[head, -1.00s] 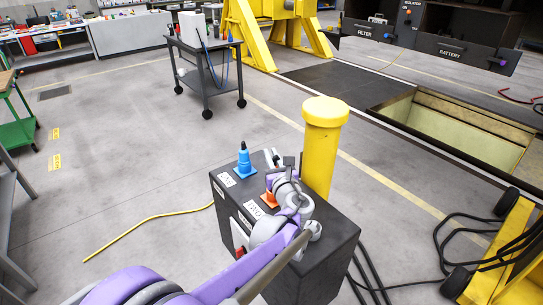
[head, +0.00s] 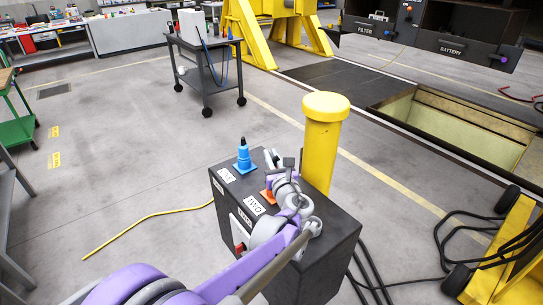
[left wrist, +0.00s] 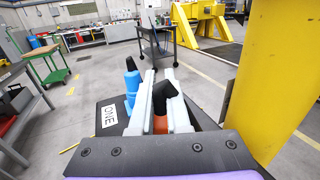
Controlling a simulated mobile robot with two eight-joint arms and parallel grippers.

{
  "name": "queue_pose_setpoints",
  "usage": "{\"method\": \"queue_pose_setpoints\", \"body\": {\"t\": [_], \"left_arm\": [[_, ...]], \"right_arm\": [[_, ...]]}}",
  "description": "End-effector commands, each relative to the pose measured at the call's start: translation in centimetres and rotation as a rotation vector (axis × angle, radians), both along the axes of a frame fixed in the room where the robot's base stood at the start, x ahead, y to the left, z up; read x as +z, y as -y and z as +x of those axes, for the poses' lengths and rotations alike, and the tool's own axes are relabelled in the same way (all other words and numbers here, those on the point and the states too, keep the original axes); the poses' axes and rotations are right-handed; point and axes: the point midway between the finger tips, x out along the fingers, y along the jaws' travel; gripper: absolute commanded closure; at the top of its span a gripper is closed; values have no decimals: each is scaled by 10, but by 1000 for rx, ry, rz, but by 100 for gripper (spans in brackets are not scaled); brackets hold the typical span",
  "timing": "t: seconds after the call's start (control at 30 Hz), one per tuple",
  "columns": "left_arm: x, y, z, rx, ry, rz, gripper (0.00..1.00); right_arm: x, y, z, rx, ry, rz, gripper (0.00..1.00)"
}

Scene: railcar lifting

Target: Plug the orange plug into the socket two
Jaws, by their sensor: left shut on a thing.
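My left gripper (head: 272,158) reaches over the top of a dark box and is shut on the orange plug (head: 268,196). In the left wrist view the orange plug (left wrist: 160,124) and its black bent top (left wrist: 158,95) sit between the two pale fingers (left wrist: 162,80). A blue plug (head: 243,161) stands upright beside the label ONE (head: 227,175). My right gripper is not in view.
A yellow post (head: 322,150) stands close behind the dark box (head: 335,245). A yellow cable (head: 145,220) lies on the floor at left. Black cables and a yellow frame (head: 505,265) are at right. A grey cart (head: 205,70) stands behind, and an open pit (head: 460,130) lies at the back right.

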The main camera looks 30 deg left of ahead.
Motion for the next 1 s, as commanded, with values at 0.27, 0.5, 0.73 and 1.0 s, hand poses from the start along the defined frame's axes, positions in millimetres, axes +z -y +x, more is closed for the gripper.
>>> {"method": "queue_pose_setpoints", "body": {"t": [0.27, 0.5, 0.73, 1.0], "left_arm": [[-8, 0, 0, 0, 0, 0, 100], [-14, 0, 0, 0, 0, 0, 100], [-20, 0, 0, 0, 0, 0, 100], [-20, 0, 0, 0, 0, 0, 53]], "right_arm": [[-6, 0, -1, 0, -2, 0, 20], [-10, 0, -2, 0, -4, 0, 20], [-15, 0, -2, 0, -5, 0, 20], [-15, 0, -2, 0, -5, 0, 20]]}}
